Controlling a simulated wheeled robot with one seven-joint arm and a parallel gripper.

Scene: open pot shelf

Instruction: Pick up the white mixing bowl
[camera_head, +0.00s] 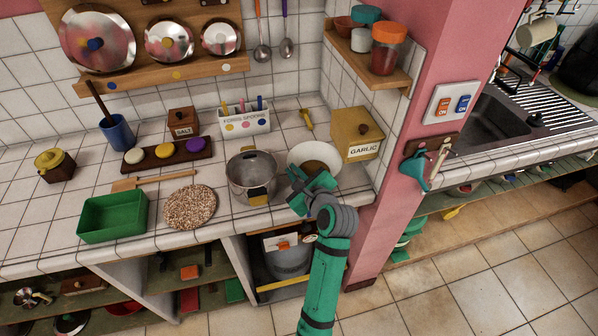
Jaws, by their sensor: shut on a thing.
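The white mixing bowl (312,149) is on the tiled counter, between a steel pot and the garlic box. A brownish patch shows inside it. My gripper (308,175) is at the bowl's near side, shut on its rim. The green fingers and grey wrist hide the bowl's near edge. I cannot tell whether the bowl touches the counter.
The steel pot (252,177) stands close on the left, the garlic box (357,134) close on the right. A wooden shelf with jars (388,47) and a pink pillar (412,110) rise at the right. A speckled round mat (189,207) and green tray (113,217) lie left.

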